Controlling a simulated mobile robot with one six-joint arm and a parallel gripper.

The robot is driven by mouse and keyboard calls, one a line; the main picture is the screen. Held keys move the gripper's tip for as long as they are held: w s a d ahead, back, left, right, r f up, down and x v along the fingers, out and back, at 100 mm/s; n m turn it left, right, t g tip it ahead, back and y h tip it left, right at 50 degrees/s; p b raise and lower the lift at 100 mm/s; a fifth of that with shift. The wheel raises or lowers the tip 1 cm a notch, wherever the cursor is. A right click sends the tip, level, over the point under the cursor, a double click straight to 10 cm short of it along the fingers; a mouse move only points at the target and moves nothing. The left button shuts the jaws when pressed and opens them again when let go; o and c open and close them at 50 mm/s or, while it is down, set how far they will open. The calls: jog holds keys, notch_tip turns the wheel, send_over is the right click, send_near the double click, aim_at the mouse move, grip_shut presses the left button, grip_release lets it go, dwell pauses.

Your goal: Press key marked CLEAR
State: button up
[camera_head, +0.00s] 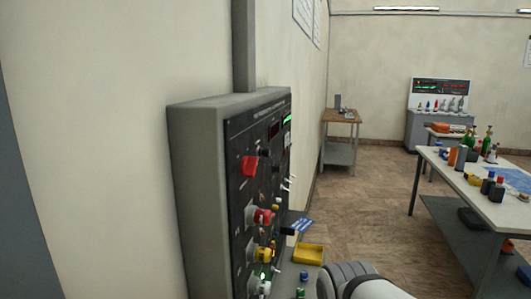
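A grey wall-mounted panel box (205,185) with a dark control face (236,160) stands close on the left, seen at a steep angle. The face carries a red block-shaped control (249,166), a red knob (264,216), a yellow knob (263,254) and a white knob (258,285). Small toggles and a lit green display (287,119) are toward its far edge. I cannot read any label, so I cannot tell which key is marked CLEAR. A grey and white link of my arm shows at the bottom centre. My gripper is not in view.
A yellow tray (309,254) and a blue item (301,227) lie beside the panel. A white table (476,197) with bottles stands at right. A wooden-topped stand (341,116) and another panel (441,93) are at the back. The middle floor is clear.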

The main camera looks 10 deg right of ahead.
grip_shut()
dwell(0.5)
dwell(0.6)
